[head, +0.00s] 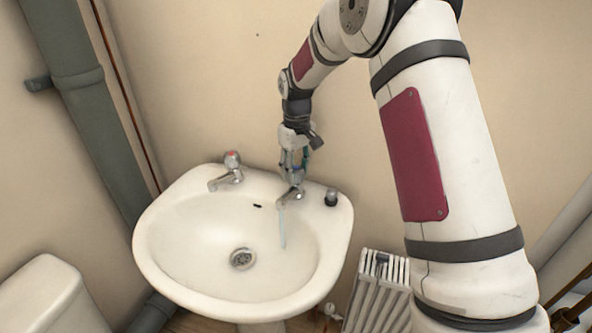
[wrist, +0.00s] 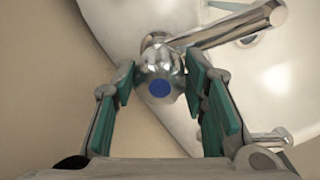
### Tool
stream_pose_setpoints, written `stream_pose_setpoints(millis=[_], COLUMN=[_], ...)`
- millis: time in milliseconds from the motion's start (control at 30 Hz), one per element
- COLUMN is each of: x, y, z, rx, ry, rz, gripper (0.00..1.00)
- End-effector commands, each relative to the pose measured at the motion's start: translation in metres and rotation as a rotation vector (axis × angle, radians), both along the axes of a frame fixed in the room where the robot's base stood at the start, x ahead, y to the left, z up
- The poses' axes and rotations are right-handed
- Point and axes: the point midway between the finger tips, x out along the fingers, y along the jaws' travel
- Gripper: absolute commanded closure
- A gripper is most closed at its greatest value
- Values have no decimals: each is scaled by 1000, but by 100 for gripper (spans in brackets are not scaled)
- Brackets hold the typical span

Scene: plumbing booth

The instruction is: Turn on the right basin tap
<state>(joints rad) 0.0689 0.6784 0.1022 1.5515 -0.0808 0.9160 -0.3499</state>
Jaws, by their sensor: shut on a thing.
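The right basin tap (head: 290,197) is chrome and stands at the back right of the white basin (head: 148,262). A thin pale-blue stream of water (head: 283,228) runs from its spout into the bowl. In the wrist view its rounded chrome knob with a blue dot (wrist: 160,74) sits between my finger pads, and its spout (wrist: 235,27) points to the upper right. My gripper (head: 292,168) comes down from above and is shut on the knob; it also shows in the wrist view (wrist: 158,84). In the head view the fingers partly hide the knob.
The left tap (head: 228,172), with a red-marked top, stands at the back left of the basin. The wall is close behind. A radiator (head: 378,290) is at lower right, and a white cistern (head: 50,290) at lower left.

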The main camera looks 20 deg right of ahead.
Motion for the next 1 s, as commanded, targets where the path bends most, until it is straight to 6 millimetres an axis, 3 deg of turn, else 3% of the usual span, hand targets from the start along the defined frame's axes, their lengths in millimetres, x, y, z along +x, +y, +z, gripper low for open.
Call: stream_pose_setpoints(millis=[600, 1000], x=[1, 2], y=[-2, -1], z=[0, 0], rx=[1, 0], ry=[-1, -2], rz=[558, 766], gripper=[88, 88])
